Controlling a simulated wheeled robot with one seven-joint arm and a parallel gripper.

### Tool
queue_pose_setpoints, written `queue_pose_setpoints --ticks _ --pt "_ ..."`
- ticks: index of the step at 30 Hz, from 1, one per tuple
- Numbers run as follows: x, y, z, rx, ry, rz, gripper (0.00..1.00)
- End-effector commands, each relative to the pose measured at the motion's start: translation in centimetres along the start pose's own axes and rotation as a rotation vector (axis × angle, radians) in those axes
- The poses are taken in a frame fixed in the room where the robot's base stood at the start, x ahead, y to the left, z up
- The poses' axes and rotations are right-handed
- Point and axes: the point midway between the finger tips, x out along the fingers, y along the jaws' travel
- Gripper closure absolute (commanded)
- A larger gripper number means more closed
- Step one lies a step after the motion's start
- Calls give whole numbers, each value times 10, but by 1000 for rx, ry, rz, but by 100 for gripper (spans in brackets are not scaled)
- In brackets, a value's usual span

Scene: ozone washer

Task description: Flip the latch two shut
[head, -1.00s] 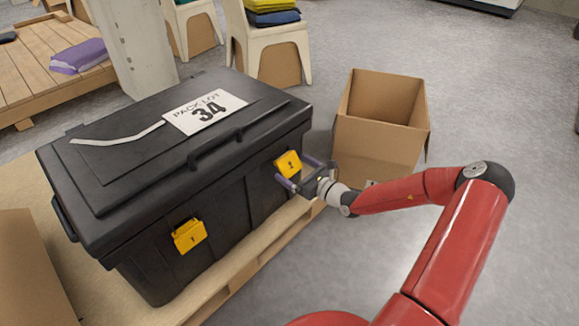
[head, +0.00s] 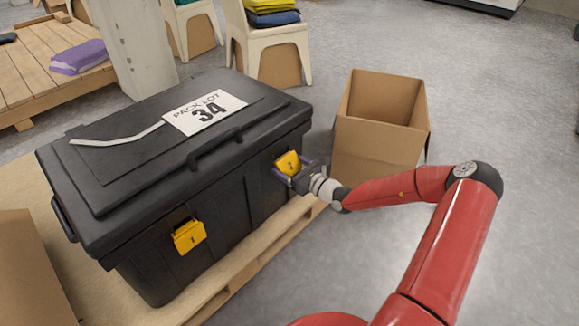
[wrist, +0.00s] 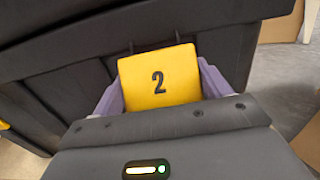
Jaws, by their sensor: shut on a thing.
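The black lidded case (head: 160,190) stands on a pallet with its lid down. Latch two (head: 288,162) is a yellow plate on the right part of its front. In the wrist view, latch two (wrist: 160,77) bears a black "2" and tilts out from the case toward me. My gripper (head: 291,170) is at this latch, with its purple fingers (wrist: 108,98) on the left and right sides of the plate, shut on it. A second yellow latch (head: 189,236) sits on the left part of the front. The plate's lower edge is hidden behind my gripper body in the wrist view.
An open cardboard box (head: 380,120) stands just right of the case, close to my arm. The pallet edge (head: 262,250) runs below the case front. Another cardboard box (head: 32,270) is at lower left. Grey floor at the right is clear.

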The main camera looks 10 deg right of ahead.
Motion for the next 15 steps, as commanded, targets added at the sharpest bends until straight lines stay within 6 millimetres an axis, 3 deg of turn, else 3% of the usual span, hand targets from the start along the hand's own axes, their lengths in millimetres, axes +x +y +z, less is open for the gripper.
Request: queue_pose_setpoints --ticks 8,15 --pt "2 0 -6 2 -85 1 46" --pt "6 1 -13 2 -259 0 46"
